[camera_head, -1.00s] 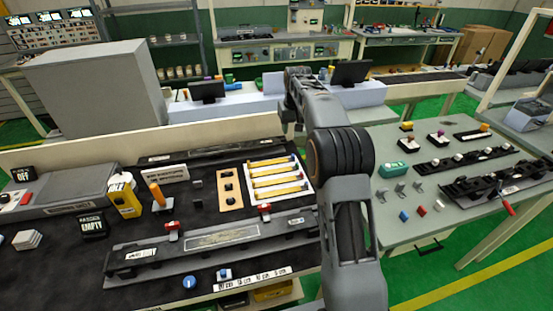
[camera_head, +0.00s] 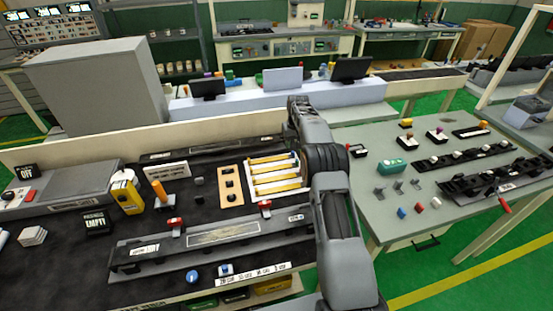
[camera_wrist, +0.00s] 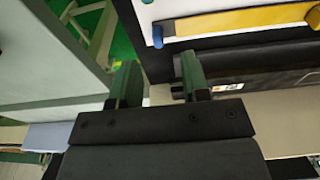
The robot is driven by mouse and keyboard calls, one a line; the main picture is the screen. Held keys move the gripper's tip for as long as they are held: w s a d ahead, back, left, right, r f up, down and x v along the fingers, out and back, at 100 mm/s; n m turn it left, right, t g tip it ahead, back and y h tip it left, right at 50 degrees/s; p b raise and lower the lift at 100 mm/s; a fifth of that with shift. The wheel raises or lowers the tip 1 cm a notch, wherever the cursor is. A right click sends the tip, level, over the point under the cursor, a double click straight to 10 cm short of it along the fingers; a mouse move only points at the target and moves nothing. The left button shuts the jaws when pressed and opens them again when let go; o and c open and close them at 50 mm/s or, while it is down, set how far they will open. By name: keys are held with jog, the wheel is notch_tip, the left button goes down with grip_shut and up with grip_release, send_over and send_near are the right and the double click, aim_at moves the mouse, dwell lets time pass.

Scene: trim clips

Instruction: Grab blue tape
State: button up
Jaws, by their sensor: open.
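A small round blue item (camera_head: 192,276), possibly the blue tape, lies near the front edge of the dark left bench. A smaller blue-and-white item (camera_head: 225,269) sits just right of it. My gripper (camera_wrist: 160,82) shows in the wrist view with two green fingers apart and nothing between them. It is near the white tray (camera_wrist: 236,42) with a yellow bar (camera_wrist: 250,19) and a blue end piece (camera_wrist: 157,36). In the head view my arm hides the gripper. The round blue item is not seen in the wrist view.
The white tray of yellow bars (camera_head: 277,187) lies left of my arm, beside a tan board (camera_head: 230,186). A long grey fixture (camera_head: 215,236) with red clips crosses the bench.

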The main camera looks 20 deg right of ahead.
aim_at(293, 152)
jog(key=shift+w+d+f+p, duration=0.15)
jog(key=shift+f+p, duration=0.15)
jog(key=shift+f, duration=0.6)
jog(key=shift+w+a+f+p, duration=0.1)
jog(key=shift+f+p, duration=0.2)
jog(key=shift+f, duration=0.65)
jog(key=shift+w+d+f+p, duration=0.15)
jog(key=shift+f+p, duration=0.15)
jog(key=shift+f, duration=0.6)
grip_shut()
